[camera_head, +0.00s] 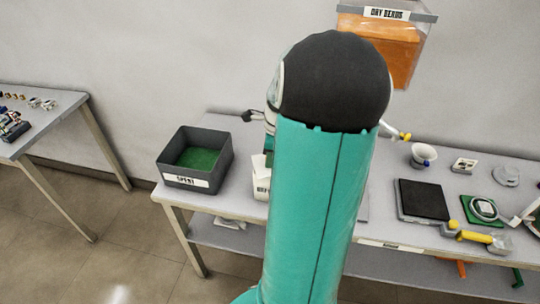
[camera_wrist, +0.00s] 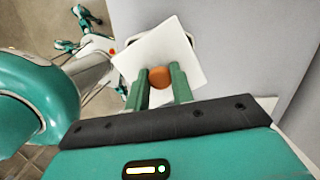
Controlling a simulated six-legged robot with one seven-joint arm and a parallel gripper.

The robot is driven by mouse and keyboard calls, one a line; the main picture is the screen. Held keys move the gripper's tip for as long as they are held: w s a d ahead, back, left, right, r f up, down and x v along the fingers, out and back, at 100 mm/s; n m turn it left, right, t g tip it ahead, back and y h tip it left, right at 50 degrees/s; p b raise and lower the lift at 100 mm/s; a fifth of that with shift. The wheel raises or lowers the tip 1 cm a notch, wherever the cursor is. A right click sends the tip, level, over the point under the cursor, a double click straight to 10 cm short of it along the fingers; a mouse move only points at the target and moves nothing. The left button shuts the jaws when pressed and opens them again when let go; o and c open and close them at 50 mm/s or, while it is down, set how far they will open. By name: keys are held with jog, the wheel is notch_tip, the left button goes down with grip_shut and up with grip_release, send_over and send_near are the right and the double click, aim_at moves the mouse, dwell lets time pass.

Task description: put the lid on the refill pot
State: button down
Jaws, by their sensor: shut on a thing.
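The refill pot (camera_head: 261,186) is a white container with a partly readable label. It stands on the table just right of the grey bin, and my arm hides its right side in the head view. The lid (camera_wrist: 150,48) is a white square plate with a round orange knob (camera_wrist: 160,74). My gripper (camera_wrist: 160,84) is shut on the knob, one green finger on each side. The lid looks turned relative to the gripper. My arm hides most of the gripper in the head view. I cannot tell whether the lid touches the pot.
A dark grey bin (camera_head: 214,152) with green contents stands at the table's left end. To the right are a white funnel-like cup (camera_head: 422,155), a black plate (camera_head: 422,199) and a yellow-handled scoop (camera_head: 475,236). An orange dry beads hopper (camera_head: 386,48) hangs on the wall.

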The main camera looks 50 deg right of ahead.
dwell(0.4)
jog(key=c, duration=0.6)
grip_release()
jog(key=shift+c, duration=0.2)
jog(key=shift+r, duration=0.1)
jog(key=shift+r, duration=3.4)
grip_shut()
jog(key=shift+f, duration=2.45)
